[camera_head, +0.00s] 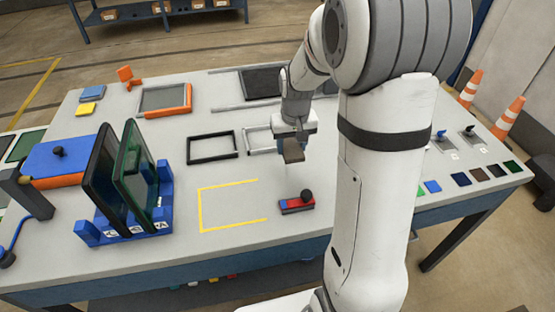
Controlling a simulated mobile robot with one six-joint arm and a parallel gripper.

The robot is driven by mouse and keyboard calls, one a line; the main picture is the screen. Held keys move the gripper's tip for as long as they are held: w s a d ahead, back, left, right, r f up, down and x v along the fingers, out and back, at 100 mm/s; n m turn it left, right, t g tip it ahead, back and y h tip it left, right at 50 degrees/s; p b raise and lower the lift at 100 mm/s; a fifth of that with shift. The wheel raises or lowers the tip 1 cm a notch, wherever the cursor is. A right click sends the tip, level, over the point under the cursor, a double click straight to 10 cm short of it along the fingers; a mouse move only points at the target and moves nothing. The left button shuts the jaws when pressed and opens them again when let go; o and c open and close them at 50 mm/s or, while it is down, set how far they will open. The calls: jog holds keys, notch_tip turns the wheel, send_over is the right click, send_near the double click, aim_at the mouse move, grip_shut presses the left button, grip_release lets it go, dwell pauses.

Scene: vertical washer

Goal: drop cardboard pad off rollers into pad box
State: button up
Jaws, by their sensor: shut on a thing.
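My gripper (293,141) is shut on a small brown piece, which looks like the cardboard pad (293,152). It holds the pad over the middle of the table; the exact height cannot be told from this one view. Two thin grey rails (238,106), perhaps the rollers, run behind the gripper, with a dark panel (262,83) between them; my arm hides their right part. No box is clearly marked as the pad box. A black rectangular frame (213,158) and a light grey frame (252,150) lie left of the gripper.
A blue rack (165,200) holds upright dark panels at the left. A yellow outlined area (233,205) is empty. Coloured squares lie at right. Orange cones (507,118) stand beyond the table.

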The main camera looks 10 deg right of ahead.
aim_at(289, 172)
jog(key=f, duration=0.8)
jog(key=shift+a+f, duration=0.2)
jog(key=o, duration=0.9)
jog(key=shift+f, duration=0.1)
